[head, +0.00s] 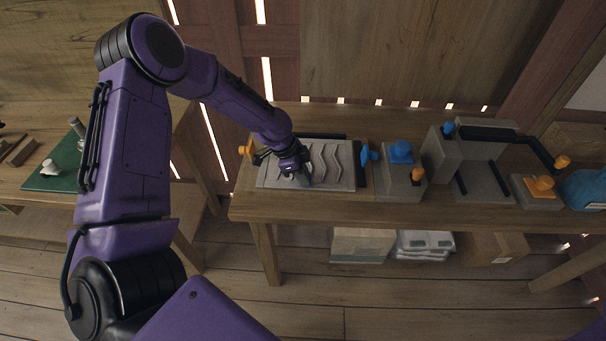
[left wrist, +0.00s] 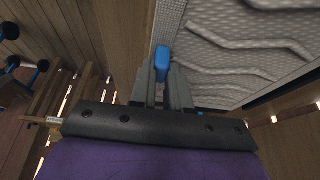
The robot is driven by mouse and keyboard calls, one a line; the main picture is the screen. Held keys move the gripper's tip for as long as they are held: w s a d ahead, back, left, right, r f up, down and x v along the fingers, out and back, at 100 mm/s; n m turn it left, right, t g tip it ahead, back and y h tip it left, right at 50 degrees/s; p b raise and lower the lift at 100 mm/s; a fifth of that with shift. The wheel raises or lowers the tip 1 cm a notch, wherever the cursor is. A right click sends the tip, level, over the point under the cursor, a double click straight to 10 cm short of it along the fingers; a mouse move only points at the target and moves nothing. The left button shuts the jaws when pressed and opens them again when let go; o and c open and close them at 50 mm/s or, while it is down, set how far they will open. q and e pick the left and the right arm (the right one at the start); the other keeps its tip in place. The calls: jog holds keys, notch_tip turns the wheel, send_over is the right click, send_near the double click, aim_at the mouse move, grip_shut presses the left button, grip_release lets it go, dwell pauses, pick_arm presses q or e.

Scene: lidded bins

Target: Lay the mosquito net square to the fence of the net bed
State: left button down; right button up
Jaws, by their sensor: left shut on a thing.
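The mosquito net (head: 333,165) is a pale grey woven rectangle with wavy folds, lying on the net bed at the left of the bench. In the left wrist view the net (left wrist: 240,50) fills the upper right, its border running along the fingers. A dark bar (head: 308,136), apparently the fence, runs along the bed's back edge. My left gripper (head: 302,178) is low over the net's front left part. In the left wrist view it is shut on a small blue tab (left wrist: 162,62) at the net's edge. Whether the net lies square is hard to tell. My right gripper is out of view.
A blue knob (head: 365,154) stands at the bed's right end and an orange knob (head: 244,151) at its left. Grey blocks with blue and orange fittings (head: 401,152) fill the bench to the right. A green mat (head: 57,170) lies on a left table. Boxes (head: 362,243) stand below.

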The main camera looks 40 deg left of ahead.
pick_arm(q)
jog(key=shift+f, duration=0.35)
jog(key=c, duration=1)
grip_release()
jog(key=b+v, duration=0.1)
jog(key=v, duration=0.9)
jog(key=shift+s+r+b, duration=0.1)
jog(key=shift+r+b, duration=0.2)
jog(key=shift+b, duration=0.05)
jog(key=shift+s+a, duration=0.1)
jog(key=shift+a, duration=0.05)
